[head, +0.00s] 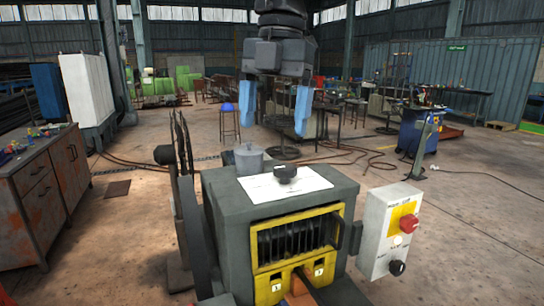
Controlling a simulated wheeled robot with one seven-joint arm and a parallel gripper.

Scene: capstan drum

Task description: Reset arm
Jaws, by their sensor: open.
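My gripper (275,112) hangs at the top centre of the head view, pointing down. Its two blue fingers are wide apart with nothing between them. It appears above and behind the capstan machine (225,200), a dark grey box with a yellow-framed front (298,240). On the machine's top are a grey cylinder (249,160), a white sheet (300,188) and a black knob (285,173). The gripper looks apart from all of these.
A white control box (383,225) with a red knob (408,223) and a black knob (397,267) stands at the machine's right. A rusty cabinet (45,190) is at left. A blue cart (418,130) stands farther right. Open concrete floor (460,220) lies at right, with hoses across it.

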